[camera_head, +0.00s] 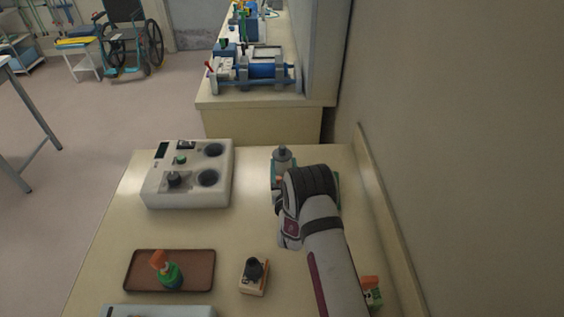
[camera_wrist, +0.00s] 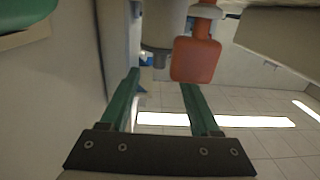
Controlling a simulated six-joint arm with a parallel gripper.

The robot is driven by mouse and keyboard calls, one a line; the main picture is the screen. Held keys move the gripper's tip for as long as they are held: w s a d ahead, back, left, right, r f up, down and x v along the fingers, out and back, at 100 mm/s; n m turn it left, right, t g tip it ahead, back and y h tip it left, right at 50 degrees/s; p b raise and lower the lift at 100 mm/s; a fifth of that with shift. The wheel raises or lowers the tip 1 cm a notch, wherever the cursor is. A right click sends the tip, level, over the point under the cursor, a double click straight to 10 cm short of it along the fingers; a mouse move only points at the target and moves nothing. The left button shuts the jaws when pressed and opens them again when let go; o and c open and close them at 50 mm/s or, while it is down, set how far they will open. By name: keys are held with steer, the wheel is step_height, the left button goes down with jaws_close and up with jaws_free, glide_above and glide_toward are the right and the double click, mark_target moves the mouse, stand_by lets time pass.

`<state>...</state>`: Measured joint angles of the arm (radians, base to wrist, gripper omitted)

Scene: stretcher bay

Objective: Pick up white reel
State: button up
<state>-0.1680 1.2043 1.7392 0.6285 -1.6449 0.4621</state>
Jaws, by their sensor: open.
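My gripper (camera_wrist: 160,82) shows in the wrist view with two green fingers spread apart and nothing between them. A pale grey-white cylindrical part (camera_wrist: 163,24) is beyond the fingertips near the top, beside an orange block (camera_wrist: 196,60). I cannot tell whether this pale part is the white reel. In the head view my arm covers the gripper's work area. A grey knobbed top (camera_head: 283,155) with teal parts shows just behind my wrist, on the table's far right. No white reel can be made out with certainty.
The table (camera_head: 225,225) holds a white control box (camera_head: 187,190), a brown tray (camera_head: 136,284) with a green-and-orange item (camera_head: 169,274), and a small black-knobbed block (camera_head: 254,275). A wall (camera_head: 450,170) runs close on the right. A second bench (camera_head: 260,118) stands behind.

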mark_target(282, 151)
steer(key=w, duration=0.5)
jaws_close()
stand_by(1.2)
